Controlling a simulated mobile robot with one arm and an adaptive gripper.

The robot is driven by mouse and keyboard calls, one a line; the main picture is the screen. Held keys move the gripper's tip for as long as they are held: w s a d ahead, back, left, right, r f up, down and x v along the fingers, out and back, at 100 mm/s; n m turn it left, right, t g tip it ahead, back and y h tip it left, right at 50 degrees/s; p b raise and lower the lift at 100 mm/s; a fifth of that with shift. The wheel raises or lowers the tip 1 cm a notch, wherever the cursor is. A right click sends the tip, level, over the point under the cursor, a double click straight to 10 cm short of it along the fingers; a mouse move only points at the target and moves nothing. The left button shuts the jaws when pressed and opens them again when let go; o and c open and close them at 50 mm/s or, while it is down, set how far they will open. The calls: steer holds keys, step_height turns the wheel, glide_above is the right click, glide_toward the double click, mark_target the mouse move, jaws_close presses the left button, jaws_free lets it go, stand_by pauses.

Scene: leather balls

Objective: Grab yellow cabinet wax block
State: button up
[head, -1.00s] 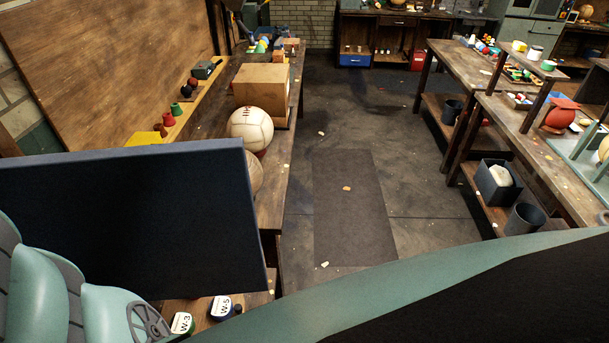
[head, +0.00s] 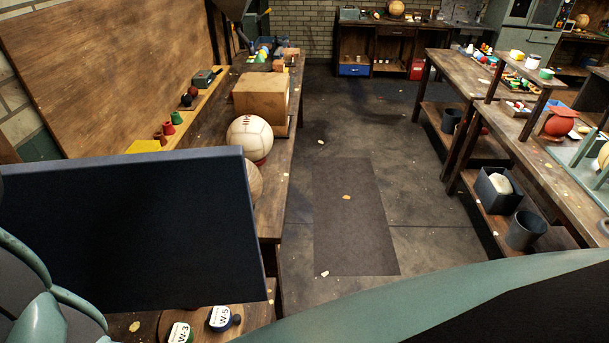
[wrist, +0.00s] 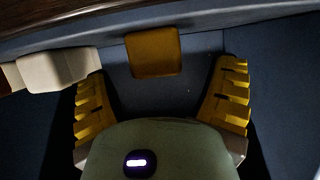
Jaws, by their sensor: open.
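A yellow block (wrist: 153,52) with rounded corners sits on a dark blue surface in the wrist view, near the top middle. My gripper (wrist: 163,70) has two yellow ribbed fingers spread wide and nothing held between them. The block lies ahead, between the lines of the two fingertips, its near edge about level with them. I cannot tell whether it is touched. In the head view my gripper and this block are not seen; a large dark blue panel (head: 130,230) covers the lower left.
A cream block (wrist: 58,68) sits beside the left finger, very close to it. Dark blue walls are around the gripper. In the head view, a bench carries a white ball (head: 250,137) and a cardboard-coloured box (head: 262,95). The floor in the middle is largely open.

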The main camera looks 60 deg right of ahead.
steer(key=shift+p+x, duration=0.9)
steer(key=shift+x, duration=0.6)
steer(key=shift+w+d, duration=0.1)
steer(key=shift+d, duration=0.05)
steer(key=c, duration=1.4)
